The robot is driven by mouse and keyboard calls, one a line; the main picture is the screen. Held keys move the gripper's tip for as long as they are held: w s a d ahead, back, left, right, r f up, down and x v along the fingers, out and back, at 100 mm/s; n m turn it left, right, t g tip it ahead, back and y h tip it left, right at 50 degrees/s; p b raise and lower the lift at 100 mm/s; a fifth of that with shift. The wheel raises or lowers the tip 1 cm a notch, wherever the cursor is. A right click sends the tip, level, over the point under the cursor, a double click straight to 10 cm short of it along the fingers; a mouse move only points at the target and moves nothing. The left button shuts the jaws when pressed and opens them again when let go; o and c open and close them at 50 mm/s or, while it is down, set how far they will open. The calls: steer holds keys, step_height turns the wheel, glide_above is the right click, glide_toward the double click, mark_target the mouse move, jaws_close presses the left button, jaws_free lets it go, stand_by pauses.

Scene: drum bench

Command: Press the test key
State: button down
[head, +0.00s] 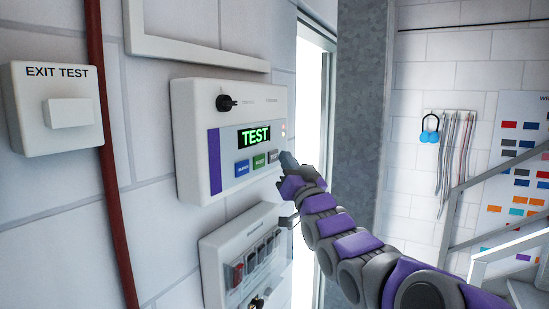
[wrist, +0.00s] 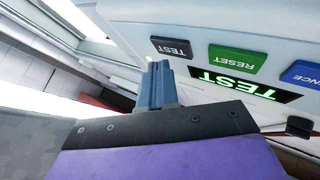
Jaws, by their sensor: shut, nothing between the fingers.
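The white control panel (head: 190,130) is on the wall left of centre in the head view. Its display (head: 253,136) reads TEST in green. Below it are a blue key, a green key and, at the right, the dark grey test key (head: 273,157). In the wrist view the picture is turned over, and the test key (wrist: 172,47) is labelled TEST, beside the green RESET key (wrist: 233,59). My gripper (head: 288,160) is shut and empty at the panel's right edge. In the wrist view its fingertips (wrist: 159,68) are just below the test key; I cannot tell if they touch it.
A white EXIT TEST box (head: 60,135) with a plain button is on the wall at left, beside a red pipe (head: 103,140). A lower panel (head: 243,255) with switches hangs beneath the control panel. A bright doorway (head: 307,110) and a grey post (head: 357,110) are at right.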

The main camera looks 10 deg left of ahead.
steer(key=shift+d, duration=0.1)
steer(key=d, duration=0.2)
steer(key=s+d, duration=0.2)
steer(key=d, duration=0.1)
steer(key=shift+d, duration=0.3)
